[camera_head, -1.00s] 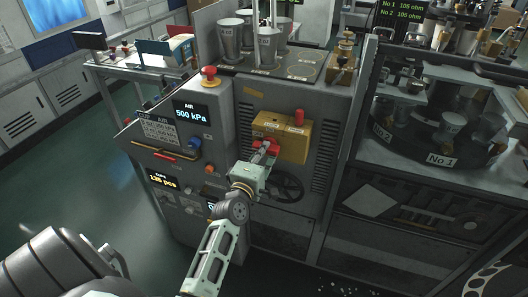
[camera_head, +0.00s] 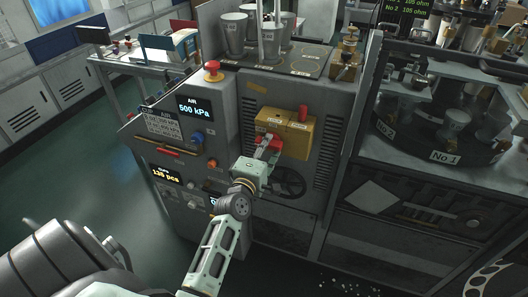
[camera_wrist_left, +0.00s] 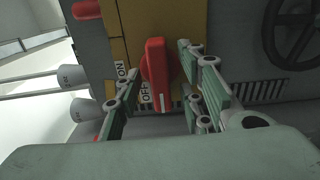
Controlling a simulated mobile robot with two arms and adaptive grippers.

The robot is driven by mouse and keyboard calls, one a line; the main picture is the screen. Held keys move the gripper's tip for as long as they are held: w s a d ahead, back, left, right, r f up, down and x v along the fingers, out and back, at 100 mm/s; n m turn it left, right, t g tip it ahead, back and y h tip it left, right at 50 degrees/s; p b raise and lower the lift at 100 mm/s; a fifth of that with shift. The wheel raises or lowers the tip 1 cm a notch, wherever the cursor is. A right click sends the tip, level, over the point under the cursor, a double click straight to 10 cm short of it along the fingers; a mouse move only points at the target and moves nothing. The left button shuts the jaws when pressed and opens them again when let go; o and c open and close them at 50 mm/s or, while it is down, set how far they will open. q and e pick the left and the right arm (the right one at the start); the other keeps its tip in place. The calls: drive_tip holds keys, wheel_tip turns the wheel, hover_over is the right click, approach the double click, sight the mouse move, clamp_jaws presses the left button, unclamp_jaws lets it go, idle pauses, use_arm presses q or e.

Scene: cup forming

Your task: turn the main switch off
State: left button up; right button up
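The main switch is a red handle (camera_wrist_left: 157,75) on a yellow box (camera_head: 295,135) on the front of the grey machine. ON and OFF labels (camera_wrist_left: 146,93) show beside the handle in the left wrist view. The handle's end with a white mark lies close to the OFF label. My left gripper (camera_wrist_left: 163,98) is open, with one finger on each side of the handle and a visible gap to it on both sides. In the head view my left gripper (camera_head: 262,155) partly covers the red handle (camera_head: 273,143). My right gripper is not in view.
A red upright lever (camera_head: 303,113) stands on the box's right side. A black handwheel (camera_head: 289,182) is just below the box. A red mushroom button (camera_head: 213,70) sits at the machine's upper left corner. Metal cups (camera_head: 235,35) stand on top. Open floor lies to the left.

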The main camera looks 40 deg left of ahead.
use_arm(q)
drive_tip(key=v, duration=1.2)
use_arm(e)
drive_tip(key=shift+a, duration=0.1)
use_arm(q)
drive_tip(key=shift+w, duration=0.1)
